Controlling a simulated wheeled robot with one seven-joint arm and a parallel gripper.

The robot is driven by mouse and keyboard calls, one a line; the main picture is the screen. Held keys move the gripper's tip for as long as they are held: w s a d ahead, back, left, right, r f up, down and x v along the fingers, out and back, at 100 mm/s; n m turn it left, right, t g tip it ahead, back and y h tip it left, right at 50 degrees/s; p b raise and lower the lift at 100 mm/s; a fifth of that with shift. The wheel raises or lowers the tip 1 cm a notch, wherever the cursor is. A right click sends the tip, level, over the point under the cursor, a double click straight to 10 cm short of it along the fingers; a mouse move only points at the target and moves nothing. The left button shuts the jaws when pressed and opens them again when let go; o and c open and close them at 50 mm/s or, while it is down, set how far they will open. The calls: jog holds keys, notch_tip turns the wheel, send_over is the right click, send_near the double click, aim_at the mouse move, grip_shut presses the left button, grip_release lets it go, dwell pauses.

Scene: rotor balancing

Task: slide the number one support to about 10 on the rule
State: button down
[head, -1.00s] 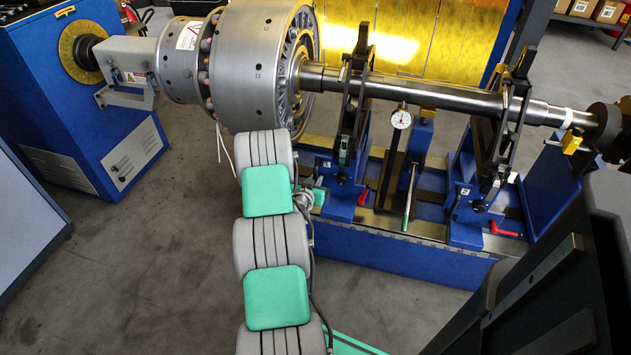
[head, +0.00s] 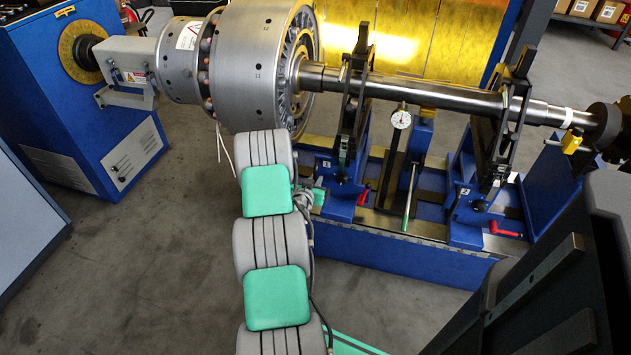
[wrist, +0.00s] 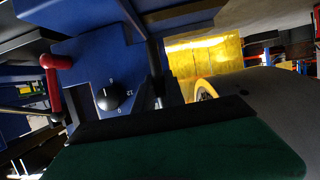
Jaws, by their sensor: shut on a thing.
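The number one support (head: 345,172) is the left blue carriage with a black upright frame under the shaft, left of the dial gauge in the head view. A red lever (head: 361,199) sticks out at its foot. In the wrist view a blue face fills the upper left, with a black numbered knob (wrist: 108,99) and a red handle (wrist: 56,76). My gripper (wrist: 165,128) shows there as a dark green and black block along the bottom. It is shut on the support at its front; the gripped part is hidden. In the head view my arm covers most of the gripper.
The number two support (head: 475,190) stands farther right on the blue bed (head: 400,255). A dial gauge (head: 401,119) on a stand is between the supports. The large grey rotor (head: 262,75) overhangs at the left.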

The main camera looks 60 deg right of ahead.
jog(key=shift+w+a+b, duration=0.15)
jog(key=shift+w+b, duration=0.35)
jog(key=shift+w, duration=0.35)
jog(key=shift+w+a+b, duration=0.15)
jog(key=shift+w+b, duration=0.35)
jog(key=shift+w, duration=0.35)
dwell(0.5)
jog(key=c, duration=1.6)
grip_release()
jog(key=shift+w, duration=0.1)
jog(key=o, duration=0.5)
jog(key=shift+s, duration=0.25)
jog(key=shift+a, duration=0.1)
jog(key=a, duration=0.2)
jog(key=a+b, duration=0.1)
jog(key=a, duration=0.1)
jog(key=s+a, duration=0.1)
jog(key=a, duration=0.1)
jog(key=shift+a+b, duration=0.35)
jog(key=shift+b, duration=0.05)
